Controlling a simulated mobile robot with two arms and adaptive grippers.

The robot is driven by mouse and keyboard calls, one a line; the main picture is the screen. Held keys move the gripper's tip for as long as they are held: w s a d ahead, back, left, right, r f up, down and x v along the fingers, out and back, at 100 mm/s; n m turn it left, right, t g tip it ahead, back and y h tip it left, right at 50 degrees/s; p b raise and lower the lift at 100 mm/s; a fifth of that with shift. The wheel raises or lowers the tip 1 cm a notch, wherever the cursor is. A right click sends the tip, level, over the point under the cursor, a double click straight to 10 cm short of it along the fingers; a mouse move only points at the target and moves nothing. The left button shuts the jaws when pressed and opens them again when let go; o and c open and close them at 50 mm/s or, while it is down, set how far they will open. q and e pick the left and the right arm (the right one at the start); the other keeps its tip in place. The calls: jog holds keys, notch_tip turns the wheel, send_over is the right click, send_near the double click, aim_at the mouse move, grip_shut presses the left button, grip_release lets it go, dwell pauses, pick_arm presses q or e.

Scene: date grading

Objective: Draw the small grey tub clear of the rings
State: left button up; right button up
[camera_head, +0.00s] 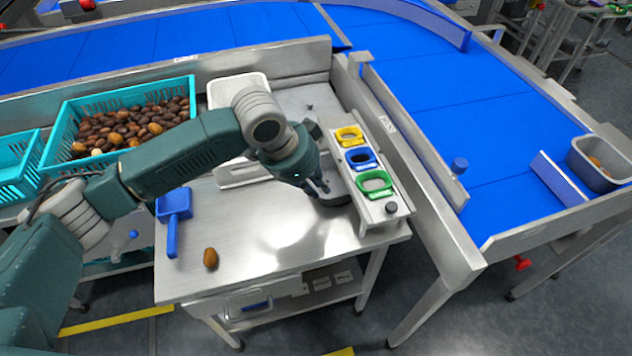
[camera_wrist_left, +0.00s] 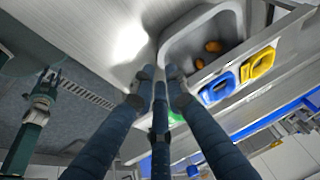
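The small grey tub (camera_wrist_left: 230,22) shows in the left wrist view with a few brown dates inside. In the head view the tub (camera_head: 333,199) is partly hidden behind my left gripper, close beside the rack of rings. The yellow ring (camera_head: 349,136), blue ring (camera_head: 362,158) and green ring (camera_head: 375,182) lie in a row on the rack. My left gripper (camera_head: 318,188) is at the tub's near side. Its fingertips (camera_wrist_left: 159,78) are close together by the tub's corner; whether they pinch the wall I cannot tell.
A steel table (camera_head: 265,250) holds a blue scoop (camera_head: 173,205) and a single date (camera_head: 210,258). A teal crate of dates (camera_head: 70,118) and a white tray (camera_head: 222,94) stand behind. A blue conveyor (camera_head: 445,110) runs right of the rack. The table's front is mostly clear.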

pick_arm(q)
jog(key=x, duration=0.4)
jog(key=shift+f, duration=0.3)
jog(key=x, duration=0.4)
jog(key=shift+r, duration=0.1)
jog(key=shift+w+d+f, duration=0.15)
jog(key=shift+d+f, duration=0.05)
jog(key=shift+f, duration=0.5)
grip_shut()
jog(key=shift+p, duration=0.35)
pick_arm(e)
jog(key=shift+w+d+r, duration=0.4)
jog(key=shift+w+d, duration=0.35)
jog(key=shift+d, duration=0.1)
